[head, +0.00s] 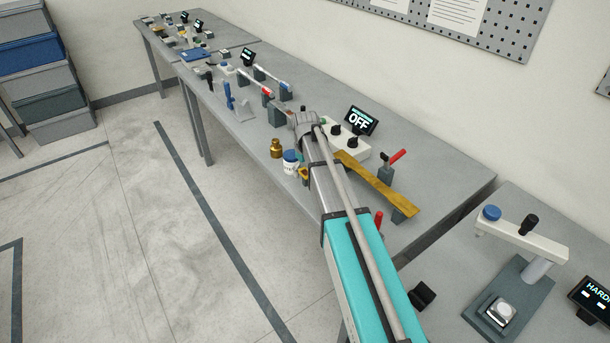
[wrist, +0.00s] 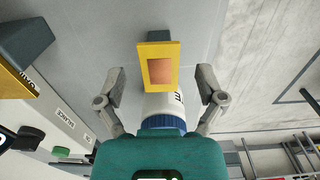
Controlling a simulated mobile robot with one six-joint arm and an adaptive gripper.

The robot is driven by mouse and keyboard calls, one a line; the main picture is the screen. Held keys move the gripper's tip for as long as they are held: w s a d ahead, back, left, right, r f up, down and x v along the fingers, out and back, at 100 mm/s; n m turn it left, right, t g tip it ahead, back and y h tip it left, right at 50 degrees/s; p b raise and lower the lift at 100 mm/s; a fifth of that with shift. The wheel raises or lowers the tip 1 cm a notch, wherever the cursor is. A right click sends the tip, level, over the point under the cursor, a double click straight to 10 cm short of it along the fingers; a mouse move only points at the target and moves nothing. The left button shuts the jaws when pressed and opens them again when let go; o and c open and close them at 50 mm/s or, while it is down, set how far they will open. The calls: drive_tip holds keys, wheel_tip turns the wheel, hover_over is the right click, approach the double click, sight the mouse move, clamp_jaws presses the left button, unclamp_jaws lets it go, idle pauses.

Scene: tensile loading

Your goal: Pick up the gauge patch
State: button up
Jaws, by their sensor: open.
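The gauge patch (wrist: 146,52) shows in the wrist view as a small yellow plate with a copper-brown square in its middle. A small grey block shows just beyond its top edge. My gripper (wrist: 161,73) is open, with one finger on each side of the lower part of the patch. There are gaps on both sides, and the fingers do not appear to touch it. In the head view a small bit of yellow (head: 304,174) shows beside my arm, probably the patch. My gripper's fingers are hidden there.
A white jar with a blue lid (head: 291,162) stands close by; it also shows below the patch in the wrist view (wrist: 163,106). A white box with knobs (head: 345,141) and a long yellow bar (head: 378,185) lie to the right.

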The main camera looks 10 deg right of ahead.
idle(0.4)
drive_tip(key=c, duration=0.8)
drive_tip(key=shift+c, duration=0.2)
drive_tip(key=shift+r, duration=0.15)
wheel_tip(320, 180, up, 3)
drive_tip(key=p, duration=0.3)
drive_tip(key=shift+f, duration=0.2)
drive_tip(key=s+r+p, duration=1)
drive_tip(key=s, duration=0.4)
drive_tip(key=shift+a, duration=0.15)
